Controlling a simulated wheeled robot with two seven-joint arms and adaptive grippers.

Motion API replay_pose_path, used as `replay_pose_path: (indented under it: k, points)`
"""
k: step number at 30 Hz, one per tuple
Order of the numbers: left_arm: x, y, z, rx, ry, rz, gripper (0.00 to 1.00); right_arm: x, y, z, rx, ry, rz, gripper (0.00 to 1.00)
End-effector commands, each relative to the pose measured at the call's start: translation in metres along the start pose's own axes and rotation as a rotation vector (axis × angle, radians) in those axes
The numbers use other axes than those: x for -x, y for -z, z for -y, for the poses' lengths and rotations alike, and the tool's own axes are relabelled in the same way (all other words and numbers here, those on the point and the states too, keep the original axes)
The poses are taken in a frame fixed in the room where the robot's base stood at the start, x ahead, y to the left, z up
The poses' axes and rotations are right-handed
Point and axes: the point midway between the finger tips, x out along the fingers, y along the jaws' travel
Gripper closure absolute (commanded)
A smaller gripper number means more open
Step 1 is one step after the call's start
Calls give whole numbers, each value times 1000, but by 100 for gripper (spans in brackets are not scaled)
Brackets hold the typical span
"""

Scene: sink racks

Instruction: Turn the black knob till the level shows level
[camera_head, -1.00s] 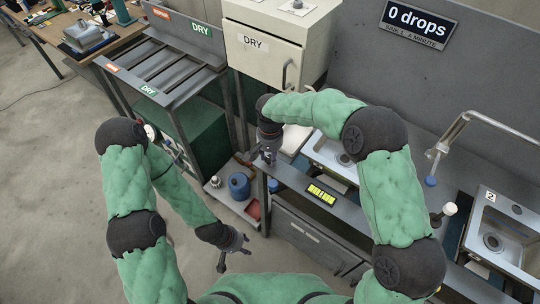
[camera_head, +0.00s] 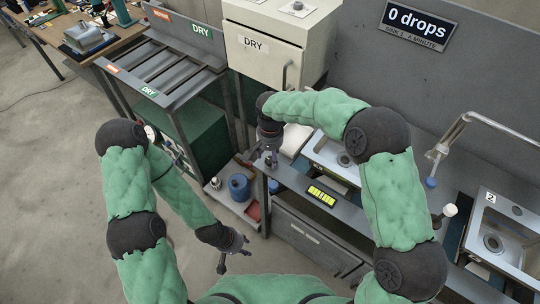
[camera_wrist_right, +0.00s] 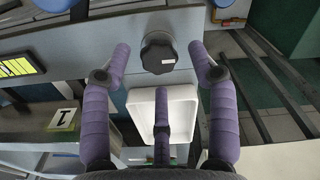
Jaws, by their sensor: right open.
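The black knob (camera_wrist_right: 158,53) is a dark lobed knob with a small pale label, on the grey bench rail (camera_wrist_right: 80,38). My right gripper (camera_wrist_right: 160,60) is open, with purple fingers on both sides of the knob and apart from it. A third finger points at the knob from below. In the head view my right gripper (camera_head: 266,160) is over the rail's left end. My left gripper (camera_head: 234,258) hangs open and empty low over the floor.
A white tray (camera_wrist_right: 180,112) lies below the knob in the right wrist view. A blue container (camera_head: 239,187) stands on a low shelf at left. Sink 2 (camera_head: 493,237) is at right, and a sign (camera_head: 418,22) reads "0 drops". A cream cabinet (camera_head: 268,50) stands behind.

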Motion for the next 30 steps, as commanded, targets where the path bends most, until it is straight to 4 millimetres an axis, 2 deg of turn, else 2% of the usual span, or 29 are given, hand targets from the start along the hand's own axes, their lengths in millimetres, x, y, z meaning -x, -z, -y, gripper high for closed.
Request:
replay_pose_path:
  k: [9,15,21,30]
  points:
    - [0,0,0,0,0,0,60,61,1,1,-1,3,-4,40]
    - [0,0,0,0,0,0,60,94,1,1,0,3,-4,40]
    - [0,0,0,0,0,0,60,109,1,1,0,2,-3,40]
    - [0,0,0,0,0,0,60,112,1,0,0,2,-2,40]
